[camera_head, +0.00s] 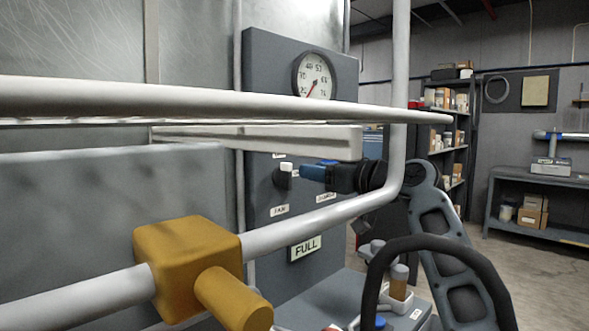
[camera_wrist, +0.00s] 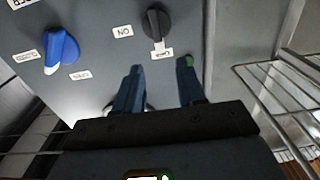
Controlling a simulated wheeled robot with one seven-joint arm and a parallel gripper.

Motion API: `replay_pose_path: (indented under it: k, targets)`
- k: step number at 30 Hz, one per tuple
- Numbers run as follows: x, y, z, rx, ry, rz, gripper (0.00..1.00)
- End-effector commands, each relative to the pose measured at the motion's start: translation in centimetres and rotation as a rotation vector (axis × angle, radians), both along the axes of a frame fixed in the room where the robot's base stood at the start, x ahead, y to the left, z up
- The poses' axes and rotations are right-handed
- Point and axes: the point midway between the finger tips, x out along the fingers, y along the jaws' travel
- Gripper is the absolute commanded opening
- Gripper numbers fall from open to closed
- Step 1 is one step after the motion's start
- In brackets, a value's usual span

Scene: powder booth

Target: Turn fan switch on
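The fan switch is a dark knob with a pale pointer (camera_head: 285,170) on the left of the grey control panel, above a label that seems to read FAN (camera_head: 279,210). In the wrist view the knob (camera_wrist: 155,22) appears upside down at the top. Its pointer faces a small label (camera_wrist: 162,53), too blurred to read surely; the inverted ON label (camera_wrist: 123,31) is beside it. My gripper (camera_head: 314,172) is in front of the panel, right of the switch. In the wrist view its blue fingers (camera_wrist: 161,68) are apart and empty, short of the knob.
A blue knob (camera_wrist: 61,47) sits on the same panel, left in the wrist view. A gauge (camera_head: 315,77) is above and a FULL sign (camera_head: 305,248) below. White pipes (camera_head: 330,213) and a yellow valve (camera_head: 187,265) cross the foreground. A wire rack (camera_wrist: 285,95) stands at the wrist view's right.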

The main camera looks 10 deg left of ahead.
Motion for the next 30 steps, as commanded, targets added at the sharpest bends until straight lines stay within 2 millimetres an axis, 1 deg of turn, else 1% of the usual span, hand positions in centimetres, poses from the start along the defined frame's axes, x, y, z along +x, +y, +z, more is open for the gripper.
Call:
replay_pose_path:
  k: [9,15,20,28,30]
  targets:
    - [2.7,3.5,0.0,0.0,0.003,-0.001,0.39]
    - [4.0,5.1,-0.1,0.0,0.003,-0.001,0.39]
    - [4.4,5.6,-0.1,0.0,0.001,-0.003,0.39]
    - [4.5,5.7,-0.2,0.0,0.001,-0.003,0.39]
    - [4.5,5.7,-0.2,0.0,0.001,-0.003,0.34]
